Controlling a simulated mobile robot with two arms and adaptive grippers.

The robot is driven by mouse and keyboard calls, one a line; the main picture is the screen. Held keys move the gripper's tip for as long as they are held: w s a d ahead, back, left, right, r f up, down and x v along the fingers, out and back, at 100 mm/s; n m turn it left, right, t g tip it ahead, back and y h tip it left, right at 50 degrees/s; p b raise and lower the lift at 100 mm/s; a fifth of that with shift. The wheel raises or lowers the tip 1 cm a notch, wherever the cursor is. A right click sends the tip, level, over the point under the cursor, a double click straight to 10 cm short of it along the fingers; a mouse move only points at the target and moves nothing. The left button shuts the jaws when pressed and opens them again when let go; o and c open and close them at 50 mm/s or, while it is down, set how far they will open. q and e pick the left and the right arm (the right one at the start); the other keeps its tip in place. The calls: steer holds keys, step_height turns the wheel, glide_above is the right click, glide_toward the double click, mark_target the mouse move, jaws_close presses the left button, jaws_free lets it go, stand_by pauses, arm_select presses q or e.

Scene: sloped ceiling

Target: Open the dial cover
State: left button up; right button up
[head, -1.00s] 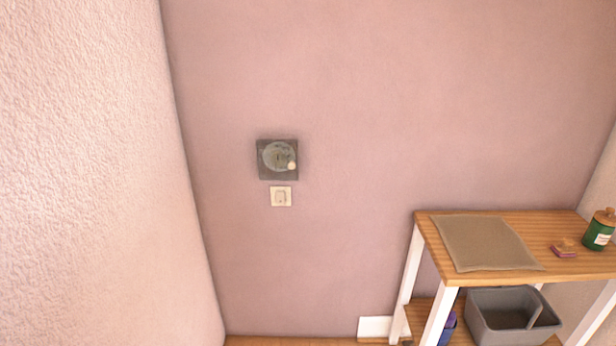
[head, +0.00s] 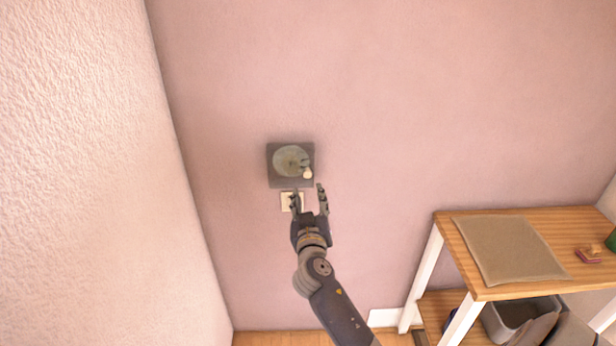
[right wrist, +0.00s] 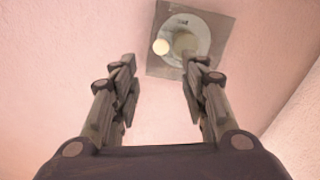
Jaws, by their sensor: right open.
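The dial cover (head: 290,160) is a round, greyish-green disc on a dark square plate (head: 273,180) fixed to the pink wall. A small pale knob (head: 307,173) sits at its lower right edge. The cover appears closed. My right gripper (head: 308,190) is open and empty, just below the plate and in front of the wall switch. In the right wrist view the open fingers (right wrist: 158,60) point toward the plate (right wrist: 217,25), with the pale knob (right wrist: 160,46) showing between them, beyond the tips. My left gripper is not in view.
A white wall switch (head: 286,202) is below the plate, partly hidden by my gripper. A textured wall (head: 85,180) stands close on the left. A wooden shelf table (head: 560,225) with a brown mat (head: 508,248) is at the right. The wall between is bare.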

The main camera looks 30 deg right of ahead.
mark_target(307, 176)
steer(key=p+x, duration=0.1)
steer(key=x, duration=0.7)
steer(key=shift+w, duration=0.2)
steer(key=shift+w+d+f, duration=0.15)
steer(key=shift+w+d, duration=0.1)
steer(key=shift+w, duration=0.2)
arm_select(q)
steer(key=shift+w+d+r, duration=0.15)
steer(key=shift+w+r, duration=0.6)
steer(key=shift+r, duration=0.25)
arm_select(e)
steer(key=shift+c, duration=1.1)
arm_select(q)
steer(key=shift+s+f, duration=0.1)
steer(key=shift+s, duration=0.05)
arm_select(e)
jaws_close()
